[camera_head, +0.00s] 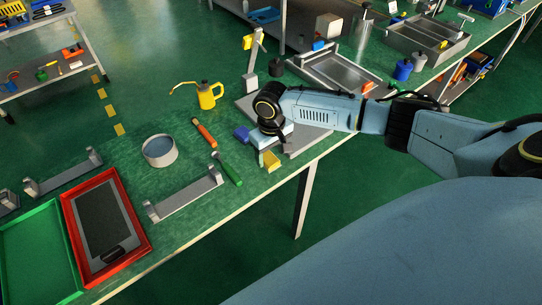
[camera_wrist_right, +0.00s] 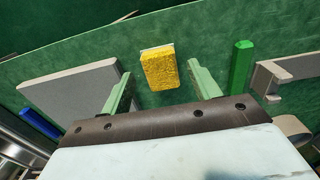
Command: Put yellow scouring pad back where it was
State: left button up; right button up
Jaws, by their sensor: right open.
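The yellow scouring pad (camera_head: 271,161) lies on the green bench near its front edge, beside the grey press base. It also shows in the right wrist view (camera_wrist_right: 160,68), ahead of and between my right fingertips, with a pale strip at its far edge. My right gripper (camera_head: 268,152) is open and points down close to the pad; its pale green fingers stand apart on either side in the wrist view, and I see no contact. Whether the pad is at fingertip depth I cannot tell. My left gripper is not in view.
A green-handled tool (camera_head: 232,172) and an orange-handled one (camera_head: 205,134) lie left of the pad. A blue block (camera_head: 241,132) is behind it. The grey press base (camera_head: 306,143) is right. A grey bracket (camera_head: 183,197), round tin (camera_head: 159,151) and red tray (camera_head: 137,236) stand further left.

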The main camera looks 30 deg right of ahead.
aim_at(271, 161)
notch_tip(271, 161, up, 10)
jog(key=p, duration=0.1)
